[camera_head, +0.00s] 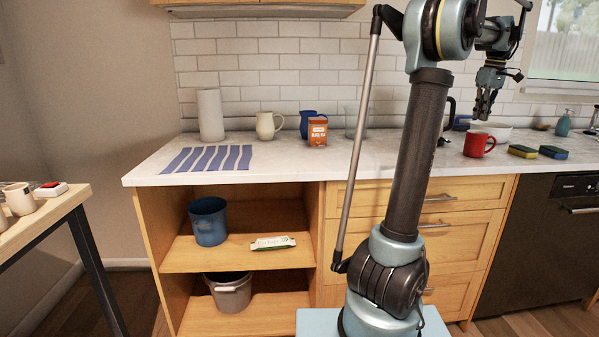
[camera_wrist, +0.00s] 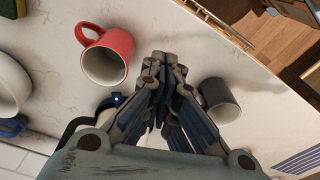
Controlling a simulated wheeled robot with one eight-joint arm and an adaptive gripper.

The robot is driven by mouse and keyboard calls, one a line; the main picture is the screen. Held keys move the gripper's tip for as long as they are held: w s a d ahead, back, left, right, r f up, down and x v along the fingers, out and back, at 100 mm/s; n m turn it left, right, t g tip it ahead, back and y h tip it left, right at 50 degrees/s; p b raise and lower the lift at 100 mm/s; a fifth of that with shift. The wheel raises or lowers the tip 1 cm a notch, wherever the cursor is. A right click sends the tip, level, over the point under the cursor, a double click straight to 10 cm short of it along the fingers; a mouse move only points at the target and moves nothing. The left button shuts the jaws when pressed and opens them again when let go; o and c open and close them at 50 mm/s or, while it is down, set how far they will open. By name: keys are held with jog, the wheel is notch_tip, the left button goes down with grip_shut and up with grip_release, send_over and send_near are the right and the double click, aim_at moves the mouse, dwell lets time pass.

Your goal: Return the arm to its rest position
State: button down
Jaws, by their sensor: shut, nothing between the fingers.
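My gripper (camera_head: 486,112) hangs fingers-down above the counter, near the red mug (camera_head: 479,144) and above it, not touching it. In the wrist view the fingers (camera_wrist: 164,62) are drawn together with nothing visible held between them. The red mug also shows in the wrist view (camera_wrist: 107,58), up and left of the fingertips. My arm rises in front of the right half of the counter and hides part of what stands behind it.
A white bowl (camera_wrist: 8,85) and sponges (camera_head: 523,151) lie near the mug. A dark grey cup (camera_wrist: 219,99) shows right of my fingers. A pitcher (camera_head: 268,125), an orange box (camera_head: 317,131) and a striped mat (camera_head: 208,159) are further left.

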jog(key=s+a+f+m, duration=0.1)
jog(key=s+a+f, duration=0.2)
jog(key=a, duration=0.7)
jog(key=s+a+f, duration=0.3)
jog(key=a, duration=0.7)
jog(key=s+a+f+m, duration=0.1)
jog(key=s+a+f, duration=0.2)
jog(key=a, duration=0.6)
jog(key=s+a+f+m, duration=0.1)
jog(key=s+a+f, duration=0.6)
jog(key=f, duration=0.5)
jog(key=s+a+f+m+t, duration=0.1)
jog(key=s+a+f, duration=0.7)
jog(key=s+f, duration=0.4)
jog(key=shift+s+a+f, duration=0.15)
jog(key=shift+s+a, duration=0.15)
jog(key=shift+w+f, duration=0.2)
jog(key=shift+w, duration=0.25)
